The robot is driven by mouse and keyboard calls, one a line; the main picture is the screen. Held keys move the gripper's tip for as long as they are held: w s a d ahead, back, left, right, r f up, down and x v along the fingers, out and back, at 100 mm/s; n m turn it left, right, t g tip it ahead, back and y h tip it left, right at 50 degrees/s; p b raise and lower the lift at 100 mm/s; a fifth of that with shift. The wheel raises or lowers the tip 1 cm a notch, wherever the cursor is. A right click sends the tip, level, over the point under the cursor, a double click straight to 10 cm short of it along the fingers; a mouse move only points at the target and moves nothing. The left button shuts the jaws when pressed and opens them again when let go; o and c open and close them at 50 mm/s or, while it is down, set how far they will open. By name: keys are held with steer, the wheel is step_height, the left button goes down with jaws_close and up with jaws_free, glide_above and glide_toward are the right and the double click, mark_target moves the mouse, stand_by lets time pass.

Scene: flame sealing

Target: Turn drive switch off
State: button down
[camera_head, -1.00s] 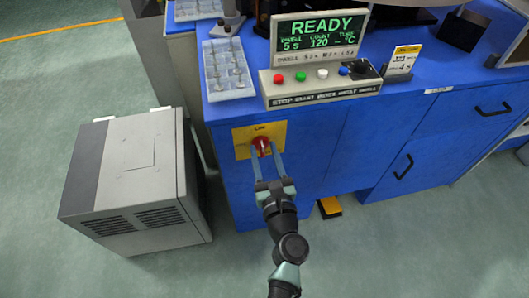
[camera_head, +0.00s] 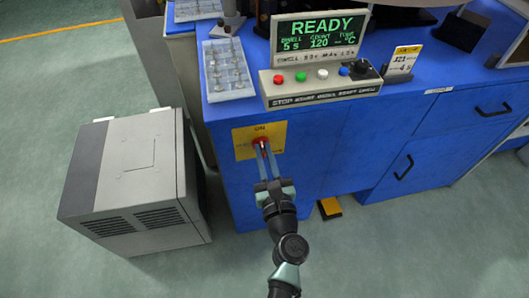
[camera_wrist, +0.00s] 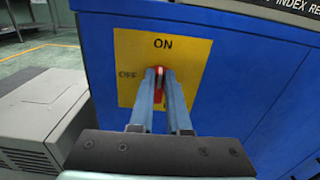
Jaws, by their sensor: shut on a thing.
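The drive switch is a red rotary knob (camera_head: 260,144) on a yellow plate (camera_head: 240,138) on the blue cabinet's front. In the wrist view the plate (camera_wrist: 190,48) reads ON at the top and OFF at the left. My gripper (camera_head: 263,150) is at the knob, with its two fingers on either side of it. In the wrist view my gripper (camera_wrist: 160,76) is shut on the red knob (camera_wrist: 159,88), whose visible part stands upright between the fingers, in line with ON. The fingers hide much of the knob.
A grey box unit (camera_head: 140,180) stands on the floor to the left of the blue cabinet (camera_head: 310,150). Above the switch are a button panel (camera_head: 320,98) and a display (camera_head: 320,38) reading READY. A yellow-black pedal (camera_head: 330,208) lies at the cabinet's foot.

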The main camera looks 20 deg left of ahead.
steer(key=shift+s+a+f+n+b, duration=0.25)
steer(key=shift+n+b, duration=1.7)
steer(key=shift+n, duration=1)
steer(key=shift+s+a+f+n+b, duration=0.1)
steer(key=shift+a+f+n+b, duration=0.25)
steer(key=shift+n+b, duration=2.15)
steer(key=shift+s+a+f+n+b, duration=0.3)
steer(key=shift+n+b, duration=1.15)
steer(key=shift+n, duration=2)
steer(key=shift+w+d, duration=0.1)
steer(key=shift+d, duration=0.05)
steer(key=c, duration=0.9)
jaws_free()
steer(key=v, duration=1.3)
